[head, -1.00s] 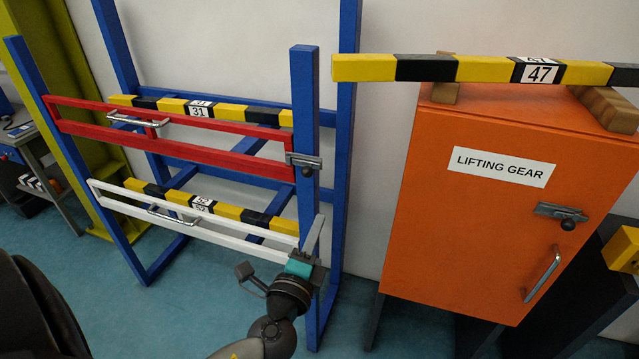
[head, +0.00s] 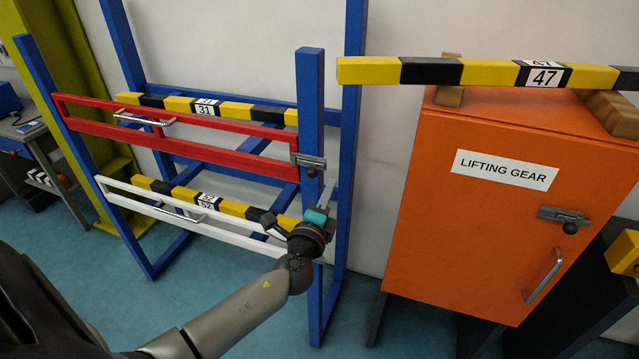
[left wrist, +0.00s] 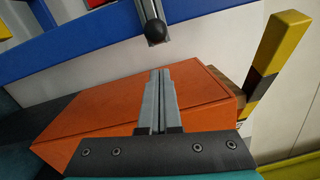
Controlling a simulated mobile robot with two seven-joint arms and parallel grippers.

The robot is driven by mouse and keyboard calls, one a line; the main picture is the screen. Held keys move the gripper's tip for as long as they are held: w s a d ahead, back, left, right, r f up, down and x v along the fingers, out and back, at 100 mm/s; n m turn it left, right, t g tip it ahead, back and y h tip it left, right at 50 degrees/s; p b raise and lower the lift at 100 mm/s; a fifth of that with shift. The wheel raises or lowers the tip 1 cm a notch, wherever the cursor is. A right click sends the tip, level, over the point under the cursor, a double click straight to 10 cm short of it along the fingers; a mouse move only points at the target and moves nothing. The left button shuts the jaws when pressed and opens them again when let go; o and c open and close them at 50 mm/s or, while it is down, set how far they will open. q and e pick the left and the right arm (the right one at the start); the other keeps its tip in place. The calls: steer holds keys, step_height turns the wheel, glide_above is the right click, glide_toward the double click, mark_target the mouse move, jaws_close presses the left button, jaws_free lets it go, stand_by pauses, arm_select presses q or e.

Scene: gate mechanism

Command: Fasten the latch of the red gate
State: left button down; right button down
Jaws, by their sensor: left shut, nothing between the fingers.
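The red gate (head: 215,151) hangs across the blue rack, above a white gate. Its grey metal latch (head: 309,160) sits where the gate's right end meets the blue post (head: 311,100), with a dark round knob (head: 312,172) below it. I cannot tell how far its bolt reaches. In the left wrist view, a metal bar ends in a black knob (left wrist: 156,31) on a blue beam. My left gripper (head: 327,188) is just below the latch, fingers pointing up. Its fingers (left wrist: 160,72) are together and empty, apart from the knob. My right gripper is out of sight.
The white gate (head: 190,222) is behind my left wrist. Yellow-and-black bars (head: 205,108) lie on the rack. An orange cabinet (head: 480,230) with its own latch (head: 564,216) stands to the right, with a striped bar (head: 490,73) on top.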

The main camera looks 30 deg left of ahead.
arm_select(q)
steer(key=shift+s+a+r, duration=0.1)
steer(key=shift+a+r, duration=0.05)
steer(key=shift+a, duration=0.45)
steer(key=shift+s+a+r, duration=0.1)
steer(key=shift+a, duration=0.5)
steer(key=a, duration=0.2)
steer(key=s+a+b, duration=0.1)
steer(key=a, duration=0.1)
steer(key=shift+w, duration=0.1)
